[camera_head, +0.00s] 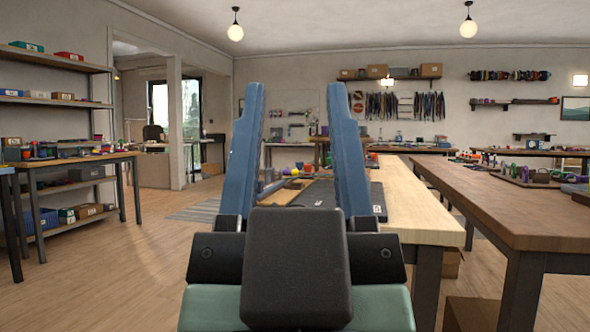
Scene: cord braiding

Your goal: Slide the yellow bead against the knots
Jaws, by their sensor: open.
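My gripper (296,92) stands in the middle of the view, its two blue fingers pointing up and spread apart. It is open, with nothing between the fingertips. No contact between my gripper and any object shows.
A pale wooden table (425,215) with a dark mat (378,198) stands behind my gripper. A brown workbench (510,208) with several items is at right. Shelves (55,100) and a cluttered table (75,160) are at left. The wooden floor (120,270) at left is clear.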

